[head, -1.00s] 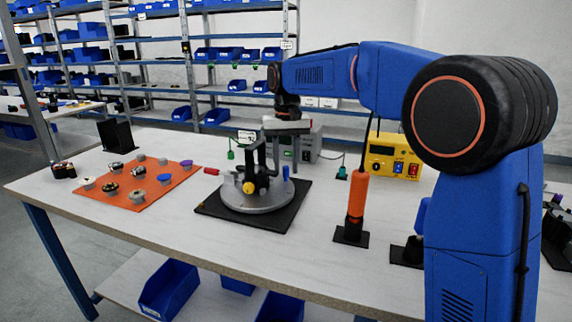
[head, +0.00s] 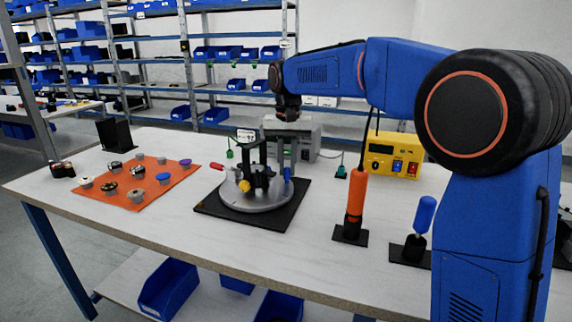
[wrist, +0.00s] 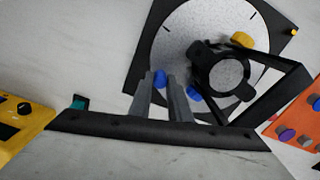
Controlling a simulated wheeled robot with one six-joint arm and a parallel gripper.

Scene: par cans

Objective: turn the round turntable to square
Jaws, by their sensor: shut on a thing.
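The round turntable (head: 236,205) is a grey disc on a square black base plate (head: 210,208). My gripper (head: 287,167) reaches down at the disc's right side, shut on the blue peg. The wrist view shows my gripper (wrist: 161,76) with the blue peg (wrist: 160,79) between its fingertips. Another blue part (wrist: 193,93) sits beside the fingers. Dark tick marks show on the disc (wrist: 190,35); any square mark is unclear.
An orange mat (head: 130,200) with several small parts lies left. A black holder (head: 115,134) stands behind it. An orange-handled tool (head: 356,195), a blue-handled tool (head: 425,215) and a yellow instrument (head: 393,155) stand right. A grey box (head: 305,130) is behind the turntable.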

